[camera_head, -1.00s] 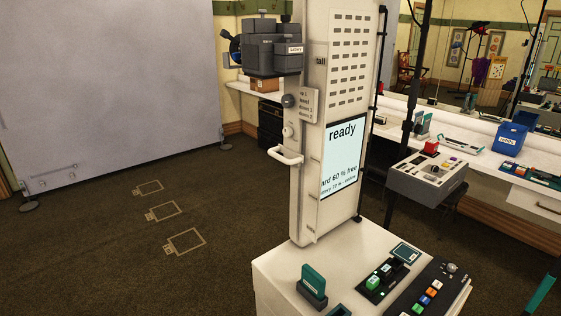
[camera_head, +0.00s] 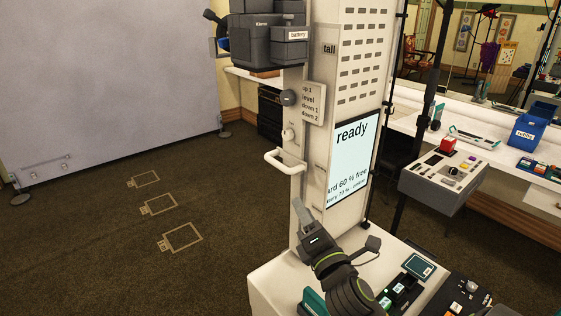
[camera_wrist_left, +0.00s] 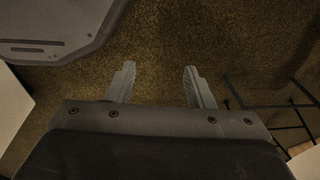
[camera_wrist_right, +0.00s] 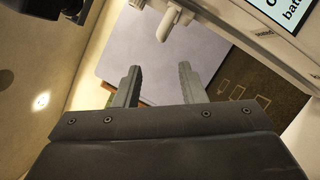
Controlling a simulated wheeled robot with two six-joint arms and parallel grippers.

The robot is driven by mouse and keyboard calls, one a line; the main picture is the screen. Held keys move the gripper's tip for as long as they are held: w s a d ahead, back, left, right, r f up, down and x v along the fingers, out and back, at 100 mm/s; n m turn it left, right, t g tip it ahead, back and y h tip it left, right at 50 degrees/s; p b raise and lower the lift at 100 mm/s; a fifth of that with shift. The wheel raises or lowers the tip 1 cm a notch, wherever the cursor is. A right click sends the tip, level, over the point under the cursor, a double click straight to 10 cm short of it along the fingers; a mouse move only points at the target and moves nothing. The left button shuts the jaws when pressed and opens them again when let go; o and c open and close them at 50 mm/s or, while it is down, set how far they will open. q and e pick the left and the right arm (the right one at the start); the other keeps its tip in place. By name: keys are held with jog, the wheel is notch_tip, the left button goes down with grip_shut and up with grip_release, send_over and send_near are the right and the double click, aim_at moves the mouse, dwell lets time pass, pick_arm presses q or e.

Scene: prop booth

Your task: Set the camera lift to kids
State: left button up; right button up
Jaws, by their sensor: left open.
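The camera lift is a tall white column (camera_head: 322,150) with a "ready" screen (camera_head: 349,165). A dark camera (camera_head: 252,42) is mounted high on its left side. A white handle (camera_head: 285,162) juts from the column below a grey knob and a plate (camera_head: 312,104) reading up 1, level, down 1, down 2. A "tall" label (camera_head: 329,48) shows higher up; I see no kids label. My right gripper (camera_head: 299,208) is open and empty, below the handle, pointing up. The handle also shows beyond its fingers in the right wrist view (camera_wrist_right: 168,23). My left gripper (camera_wrist_left: 157,82) is open and empty above carpet.
A white console top (camera_head: 272,285) with buttons stands at the column's foot, partly hidden by my right arm. A grey control box (camera_head: 443,175) and a counter with a blue bin (camera_head: 527,132) are at right. Carpet with outlined marks (camera_head: 180,237) is free at left.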

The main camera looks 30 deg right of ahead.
aim_at(280, 163)
jog(key=p+x, duration=0.3)
jog(key=x, duration=1.1)
jog(key=shift+w, duration=0.3)
jog(key=shift+w+d, duration=0.2)
jog(key=shift+w, duration=0.35)
pick_arm(q)
jog(key=r, duration=0.1)
jog(key=s+r, duration=0.1)
jog(key=a+r, duration=0.1)
jog(key=shift+s+r, duration=0.15)
jog(key=shift+r, duration=0.2)
pick_arm(e)
jog(key=shift+w+r, duration=0.1)
grip_shut()
